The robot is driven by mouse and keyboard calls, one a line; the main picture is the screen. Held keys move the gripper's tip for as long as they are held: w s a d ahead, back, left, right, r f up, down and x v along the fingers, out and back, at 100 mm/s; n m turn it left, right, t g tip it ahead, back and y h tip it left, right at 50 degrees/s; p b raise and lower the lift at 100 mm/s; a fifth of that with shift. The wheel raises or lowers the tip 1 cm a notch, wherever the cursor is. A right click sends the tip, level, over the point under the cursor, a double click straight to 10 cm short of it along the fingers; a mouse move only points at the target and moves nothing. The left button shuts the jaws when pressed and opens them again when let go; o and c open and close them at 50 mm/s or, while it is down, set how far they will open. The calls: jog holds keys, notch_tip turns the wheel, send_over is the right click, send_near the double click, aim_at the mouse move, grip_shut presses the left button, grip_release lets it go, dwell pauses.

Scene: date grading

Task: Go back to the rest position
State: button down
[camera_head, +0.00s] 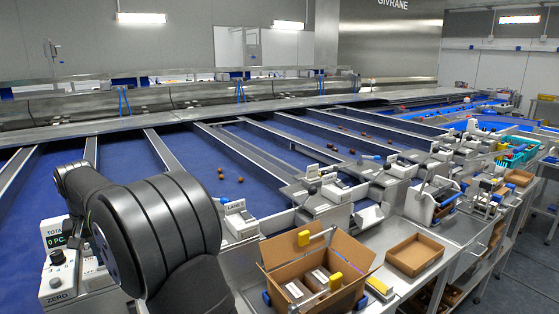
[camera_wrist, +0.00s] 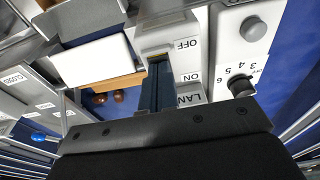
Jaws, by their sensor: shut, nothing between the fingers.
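My gripper (camera_wrist: 157,75) shows in the wrist view as a narrow dark pair of fingers pressed together, reaching up from a wide black body. Nothing is held in it. The fingers lie over the white front of a control box (camera_wrist: 190,65) marked OFF and ON. I cannot tell whether they touch it. In the head view my dark arm fills the lower left, and the gripper is hidden there.
Several dates (camera_head: 220,175) lie on the blue lanes. An open cardboard box (camera_head: 350,255) and a shallow brown tray (camera_head: 414,254) stand front right. A counter (camera_head: 55,240) reads 0 PC.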

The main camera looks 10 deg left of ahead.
notch_tip(320, 180, up, 17)
jog(key=s+d, duration=0.2)
jog(key=shift+t+y, duration=0.4)
jog(key=shift+x, duration=2.55)
jog(key=shift+d, duration=0.15)
